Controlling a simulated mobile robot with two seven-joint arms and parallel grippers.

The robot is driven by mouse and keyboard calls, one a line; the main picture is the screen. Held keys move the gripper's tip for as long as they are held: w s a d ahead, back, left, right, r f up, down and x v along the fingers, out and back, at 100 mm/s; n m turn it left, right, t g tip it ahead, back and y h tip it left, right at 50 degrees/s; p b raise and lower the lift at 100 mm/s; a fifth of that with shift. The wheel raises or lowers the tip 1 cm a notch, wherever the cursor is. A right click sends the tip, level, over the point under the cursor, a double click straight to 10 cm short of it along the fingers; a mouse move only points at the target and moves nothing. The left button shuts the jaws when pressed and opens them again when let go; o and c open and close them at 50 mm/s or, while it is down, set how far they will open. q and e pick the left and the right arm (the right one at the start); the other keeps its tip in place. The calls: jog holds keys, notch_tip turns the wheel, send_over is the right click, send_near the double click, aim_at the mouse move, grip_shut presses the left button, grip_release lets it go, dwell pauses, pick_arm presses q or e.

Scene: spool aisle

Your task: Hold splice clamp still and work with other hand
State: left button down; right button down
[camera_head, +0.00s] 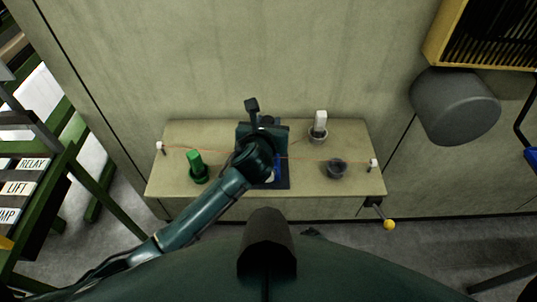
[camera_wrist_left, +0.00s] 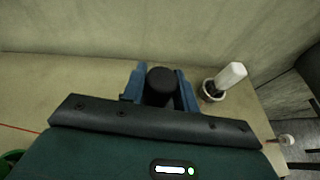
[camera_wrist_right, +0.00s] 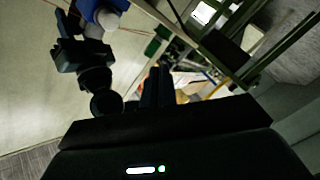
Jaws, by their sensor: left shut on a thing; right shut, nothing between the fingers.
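My left gripper (camera_wrist_left: 160,92) is shut on a black round knob (camera_wrist_left: 161,80), one blue finger on each side, in the left wrist view. I take the knob as part of the splice clamp. In the head view my left arm reaches over the middle of the table and hides most of the clamp and the fingertips. A dark blue mat (camera_head: 283,183) shows partly under it. A thin red line (camera_head: 315,160) runs across the table between two white-topped end posts. My right gripper (camera_wrist_right: 158,86) is shut and empty, away from the table, in the right wrist view.
The table (camera_head: 225,133) carries a green cylinder in a green cup (camera_head: 198,172) at left, a white cylinder (camera_head: 320,122) in a grey cup, and a dark bowl (camera_head: 337,168) at right. A yellow-knobbed lever (camera_head: 389,224) sticks out front right. A labelled rack (camera_head: 25,175) stands left.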

jog(key=shift+w, duration=4.25)
jog(key=shift+w, duration=0.1)
jog(key=shift+w, duration=0.35)
jog(key=shift+w, duration=0.8)
jog(key=shift+s+d, duration=0.1)
jog(key=shift+s, duration=1.15)
jog(key=s, duration=0.6)
